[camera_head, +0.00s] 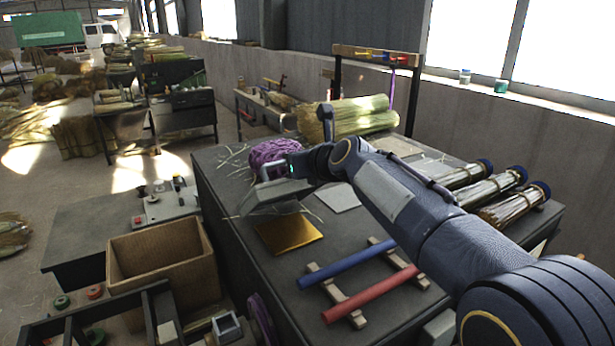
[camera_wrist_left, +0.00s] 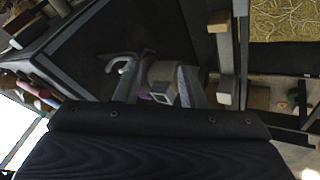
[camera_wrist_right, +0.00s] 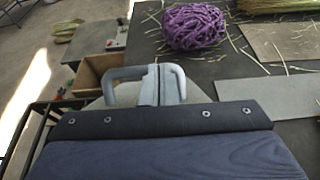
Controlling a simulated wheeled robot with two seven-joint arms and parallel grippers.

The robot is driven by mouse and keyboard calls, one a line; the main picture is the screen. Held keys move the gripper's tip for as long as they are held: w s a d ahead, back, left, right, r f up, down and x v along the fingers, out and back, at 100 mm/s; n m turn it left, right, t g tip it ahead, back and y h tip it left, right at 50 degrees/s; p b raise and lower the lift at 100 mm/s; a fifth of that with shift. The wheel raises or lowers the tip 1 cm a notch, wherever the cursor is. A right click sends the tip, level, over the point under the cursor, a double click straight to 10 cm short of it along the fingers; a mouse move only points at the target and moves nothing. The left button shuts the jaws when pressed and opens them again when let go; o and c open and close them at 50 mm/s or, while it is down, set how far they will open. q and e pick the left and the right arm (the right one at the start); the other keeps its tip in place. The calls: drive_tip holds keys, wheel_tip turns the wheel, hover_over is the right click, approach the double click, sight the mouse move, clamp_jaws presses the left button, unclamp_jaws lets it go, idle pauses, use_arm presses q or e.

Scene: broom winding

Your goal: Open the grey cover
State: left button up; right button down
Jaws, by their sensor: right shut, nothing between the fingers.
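The grey cover (camera_head: 272,198) is a smooth grey piece at the left part of the dark table, below my right gripper (camera_head: 268,172) in the head view. In the right wrist view a grey rounded surface (camera_wrist_right: 98,102) shows behind the fingers of my right gripper (camera_wrist_right: 155,84). These fingers are together and hold nothing. I cannot tell whether they touch the cover. My left gripper (camera_wrist_left: 160,88) shows only in its wrist view, with its fingers apart. A pale grey fitting (camera_wrist_left: 162,74) shows between them, and I cannot tell whether it is touched.
A purple twine ball (camera_head: 272,152) lies behind the cover, and a gold plate (camera_head: 290,234) in front. Blue (camera_head: 348,264) and red (camera_head: 371,294) rods rest on wooden supports. Straw bundles (camera_head: 352,116) lie at the back.

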drive_tip(key=w+a+r, duration=0.3)
drive_tip(key=w+a, duration=0.1)
drive_tip(key=w, duration=0.2)
drive_tip(key=shift+w+a, duration=0.25)
drive_tip(key=shift+w, duration=0.1)
drive_tip(key=shift+r, duration=0.15)
idle(1.0)
